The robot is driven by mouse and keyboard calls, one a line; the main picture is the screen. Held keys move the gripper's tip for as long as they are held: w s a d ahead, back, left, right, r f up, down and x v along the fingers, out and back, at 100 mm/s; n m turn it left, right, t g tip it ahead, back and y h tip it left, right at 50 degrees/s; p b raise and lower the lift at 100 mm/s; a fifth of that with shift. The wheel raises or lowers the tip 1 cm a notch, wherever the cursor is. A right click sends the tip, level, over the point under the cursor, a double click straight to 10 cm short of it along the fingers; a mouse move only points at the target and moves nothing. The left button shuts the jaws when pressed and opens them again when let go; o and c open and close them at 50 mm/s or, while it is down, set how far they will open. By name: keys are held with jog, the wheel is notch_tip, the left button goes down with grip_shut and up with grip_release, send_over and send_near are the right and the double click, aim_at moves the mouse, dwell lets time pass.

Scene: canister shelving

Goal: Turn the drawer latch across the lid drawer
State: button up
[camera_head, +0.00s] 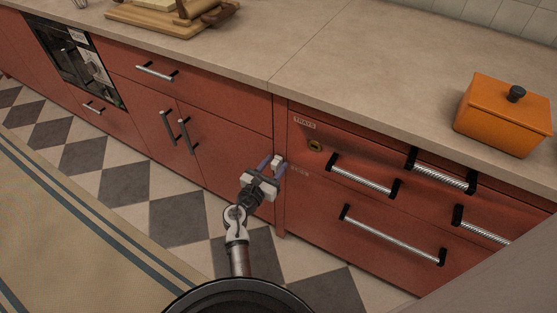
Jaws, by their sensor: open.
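My gripper (273,164) is open in front of the red cabinet, at the upright edge left of the drawers. A small pale block (279,159) shows at its fingertips; I cannot tell whether it is the drawer latch or part of a finger. The upper drawer bears a label reading TRAYS (304,122). A smaller label (299,170) below it is too small to read, so I cannot confirm which is the lid drawer.
Bar handles (363,178) stick out from the drawers on the right, including a long lower one (393,236). An orange pot (504,117) stands on the counter (345,60). Cupboard doors with upright handles (175,132) are on the left. The tiled floor (180,218) there is clear.

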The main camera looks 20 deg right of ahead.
jog(key=shift+w+d, duration=0.15)
jog(key=shift+d, duration=0.05)
grip_shut()
dwell(0.3)
